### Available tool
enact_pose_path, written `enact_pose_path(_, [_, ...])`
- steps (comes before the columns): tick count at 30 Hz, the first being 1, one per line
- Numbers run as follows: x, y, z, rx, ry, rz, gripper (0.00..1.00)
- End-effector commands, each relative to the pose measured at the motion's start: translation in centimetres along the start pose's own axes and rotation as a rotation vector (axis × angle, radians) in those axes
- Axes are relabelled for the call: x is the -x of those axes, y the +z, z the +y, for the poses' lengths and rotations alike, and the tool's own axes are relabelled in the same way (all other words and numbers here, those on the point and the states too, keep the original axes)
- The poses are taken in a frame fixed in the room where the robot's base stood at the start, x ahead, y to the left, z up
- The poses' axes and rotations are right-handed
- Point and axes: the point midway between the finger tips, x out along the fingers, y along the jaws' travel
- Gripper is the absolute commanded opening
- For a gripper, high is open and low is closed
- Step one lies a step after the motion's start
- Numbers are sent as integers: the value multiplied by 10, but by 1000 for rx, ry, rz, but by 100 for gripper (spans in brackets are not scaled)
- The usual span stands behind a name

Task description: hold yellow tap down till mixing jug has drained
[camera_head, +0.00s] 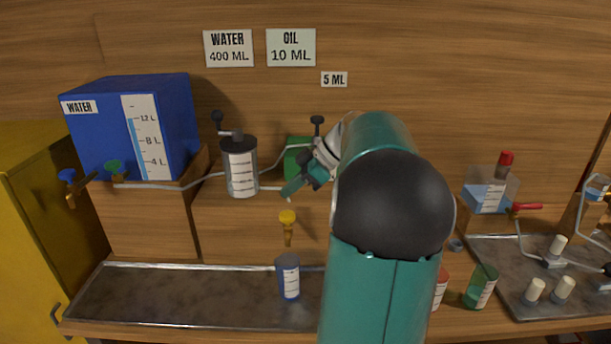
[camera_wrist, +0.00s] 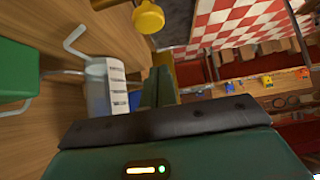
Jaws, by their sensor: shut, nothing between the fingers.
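The yellow tap (camera_head: 288,217) hangs at the front of a wooden block in the head view. It also shows at the top of the wrist view (camera_wrist: 148,17). The mixing jug (camera_head: 240,168) is a clear, marked cylinder with a dark lid, up and left of the tap; its liquid level is hard to read. The jug's side and scale also show in the wrist view (camera_wrist: 97,90). My gripper (camera_head: 291,188) is shut and empty, just above the tap and right of the jug. It appears apart from the tap; its fingers (camera_wrist: 158,88) show centrally in the wrist view.
A blue measuring cup (camera_head: 288,277) stands below the tap on a metal tray (camera_head: 180,300). A blue water tank (camera_head: 125,125) stands at left. A green container (camera_head: 298,158) is partly hidden behind my arm. Green and red cups stand at right.

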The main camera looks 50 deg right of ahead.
Motion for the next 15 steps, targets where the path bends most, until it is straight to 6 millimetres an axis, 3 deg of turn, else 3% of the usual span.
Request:
enact_pose_path(2, [-17, 0, -1, -1, -3, 1, 0])
enact_pose_path(6, [-31, 18, 0, -4, -1, 1, 0])
enact_pose_path(15, [-43, 29, 0, 0, 1, 0, 0])
